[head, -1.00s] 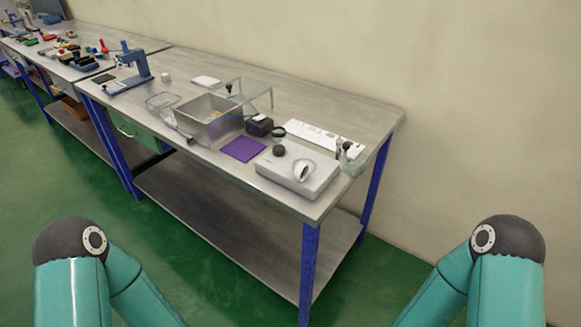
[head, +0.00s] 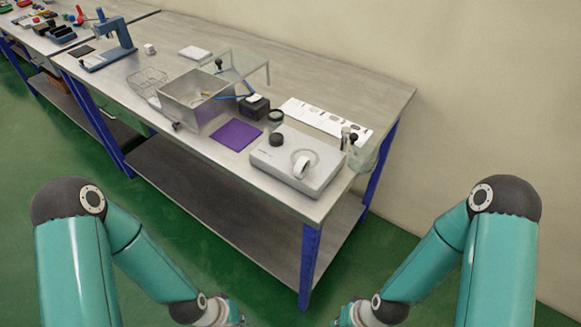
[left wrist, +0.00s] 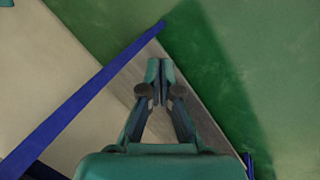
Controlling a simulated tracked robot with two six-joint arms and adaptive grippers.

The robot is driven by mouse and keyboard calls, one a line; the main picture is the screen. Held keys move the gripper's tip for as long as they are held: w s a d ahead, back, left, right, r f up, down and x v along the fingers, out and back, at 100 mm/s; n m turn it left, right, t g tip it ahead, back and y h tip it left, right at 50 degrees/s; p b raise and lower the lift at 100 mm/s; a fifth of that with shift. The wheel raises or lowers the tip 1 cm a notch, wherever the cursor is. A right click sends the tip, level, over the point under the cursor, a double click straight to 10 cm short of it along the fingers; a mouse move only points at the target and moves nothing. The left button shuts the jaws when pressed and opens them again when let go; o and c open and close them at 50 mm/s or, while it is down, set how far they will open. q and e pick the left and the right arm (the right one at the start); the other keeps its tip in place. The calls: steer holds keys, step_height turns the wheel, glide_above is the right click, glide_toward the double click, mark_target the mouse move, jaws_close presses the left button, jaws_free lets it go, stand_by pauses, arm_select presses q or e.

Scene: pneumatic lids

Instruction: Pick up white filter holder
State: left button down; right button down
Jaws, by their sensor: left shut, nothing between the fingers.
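A white ring-shaped piece (head: 303,163), which looks like the white filter holder, rests on a light grey box-like device (head: 270,165) near the front right of the workbench. My left gripper (head: 238,318) is at the bottom edge of the head view, well below and in front of the bench. It is mostly cut off there. In the left wrist view, my left gripper (left wrist: 160,68) has its fingers together with nothing between them. My right gripper (head: 340,321) barely shows at the bottom edge, too cut off to read.
A black knob (head: 277,139) sits on the device. Left of it are a purple mat (head: 236,134), a metal basin (head: 196,98) and a dark box (head: 253,107). A glass beaker (head: 363,157) stands at the right edge. The green floor before the bench is clear.

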arm_select(q)
steer(key=w+r+n+t+b, duration=0.1)
steer(key=w+n+t+b, duration=0.15)
steer(key=w, duration=0.45)
steer(key=n+t+h+b, duration=0.6)
steer(key=t+h+b, duration=0.2)
steer(key=t+b, duration=0.2)
glide_toward(290, 173)
step_height(290, 173, up, 2)
steer(key=d, duration=0.1)
steer(key=shift+m+t+y, duration=0.25)
steer(key=shift+y, duration=0.15)
steer(key=p+x, duration=0.1)
steer(key=x, duration=0.8)
steer(key=shift+w+d, duration=0.1)
steer(key=shift+w, duration=0.15)
